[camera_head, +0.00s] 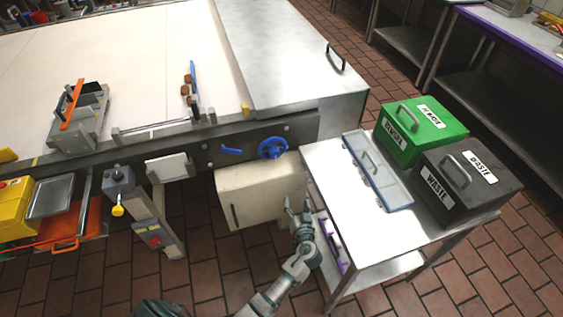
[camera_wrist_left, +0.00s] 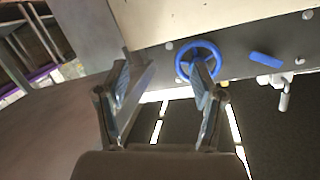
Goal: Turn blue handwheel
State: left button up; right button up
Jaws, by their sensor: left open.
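The blue handwheel (camera_head: 272,148) is mounted on the grey side rail of the machine, near the rail's right end. It also shows in the left wrist view (camera_wrist_left: 184,66), partly behind one finger of my left gripper. My left gripper (camera_head: 297,205) is open and empty, below and a little right of the handwheel in the head view, in front of the cream box. In the left wrist view the two fingers (camera_wrist_left: 160,80) are spread apart. I cannot tell whether a finger touches the wheel. My right gripper is not in view.
A blue lever (camera_head: 231,150) sits on the rail left of the wheel. A cream box (camera_head: 250,195) hangs below. A steel table (camera_head: 345,205) on the right carries a clear-lidded tray (camera_head: 376,172), a green bin (camera_head: 422,132) and a black waste bin (camera_head: 458,174). Tiled floor lies in front.

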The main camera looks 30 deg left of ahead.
aim_at(276, 155)
pick_arm(q)
notch_tip(276, 155, up, 8)
jog(key=a+n+y+b, duration=0.2)
jog(key=a+n+y, duration=0.1)
jog(key=n+y, duration=0.1)
jog(key=x, duration=1)
jog(key=f+x, duration=0.1)
jog(key=x, duration=0.4)
jog(key=shift+a+b, duration=0.35)
jog(key=shift+w+a, duration=0.25)
jog(key=shift+a, duration=0.05)
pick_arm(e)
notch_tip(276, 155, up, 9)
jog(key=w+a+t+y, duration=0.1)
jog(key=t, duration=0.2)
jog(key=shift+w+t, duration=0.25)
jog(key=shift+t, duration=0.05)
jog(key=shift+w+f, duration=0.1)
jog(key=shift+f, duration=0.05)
pick_arm(q)
jog(key=c, duration=0.5)
jog(key=shift+d+r, duration=0.1)
jog(key=shift+r, duration=0.05)
jog(key=c, duration=0.6)
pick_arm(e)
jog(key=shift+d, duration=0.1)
